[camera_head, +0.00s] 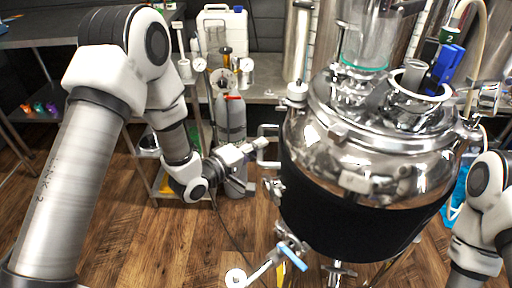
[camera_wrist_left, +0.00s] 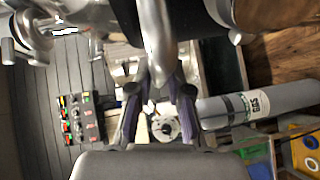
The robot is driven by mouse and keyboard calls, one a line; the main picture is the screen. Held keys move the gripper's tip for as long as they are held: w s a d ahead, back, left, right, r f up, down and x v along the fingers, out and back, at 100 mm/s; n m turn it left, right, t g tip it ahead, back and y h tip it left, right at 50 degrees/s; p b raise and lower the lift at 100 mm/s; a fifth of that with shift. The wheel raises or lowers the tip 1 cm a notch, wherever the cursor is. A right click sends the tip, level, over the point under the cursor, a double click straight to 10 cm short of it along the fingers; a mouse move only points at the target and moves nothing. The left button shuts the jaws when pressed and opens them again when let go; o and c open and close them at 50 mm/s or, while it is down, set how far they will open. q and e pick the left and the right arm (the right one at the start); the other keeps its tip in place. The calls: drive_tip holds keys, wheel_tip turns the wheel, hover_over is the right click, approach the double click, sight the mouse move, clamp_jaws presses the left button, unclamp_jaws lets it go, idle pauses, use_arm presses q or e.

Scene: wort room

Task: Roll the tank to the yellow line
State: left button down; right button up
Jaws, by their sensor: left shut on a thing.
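The tank (camera_head: 355,190) is a shiny steel vessel with a black band around its body and a glass top. It stands at the right of the head view. My left gripper (camera_head: 258,145) is at a metal bar handle (camera_head: 264,131) on the tank's left side. In the left wrist view the curved metal handle (camera_wrist_left: 155,35) runs down between the two fingers, and the gripper (camera_wrist_left: 158,105) is shut on it. My right arm enters at the right edge, but its gripper is out of view. A small yellow patch (camera_head: 281,273) shows below the tank; I cannot tell whether it is the line.
A blue-handled valve (camera_head: 291,258) with a hose sticks out low on the tank's left. A grey gas cylinder (camera_head: 231,130) stands by a steel bench (camera_head: 265,91) behind. A thin cable crosses the wooden floor. The floor (camera_head: 150,245) at front left is clear.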

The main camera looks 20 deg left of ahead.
use_arm(q)
drive_tip(key=shift+s+f, duration=0.1)
drive_tip(key=shift+f, duration=0.2)
drive_tip(key=c, duration=1.1)
unclamp_jaws()
drive_tip(key=shift+r, duration=0.1)
drive_tip(key=v, duration=1.1)
drive_tip(key=shift+s+a, duration=0.25)
drive_tip(key=shift+s, duration=0.05)
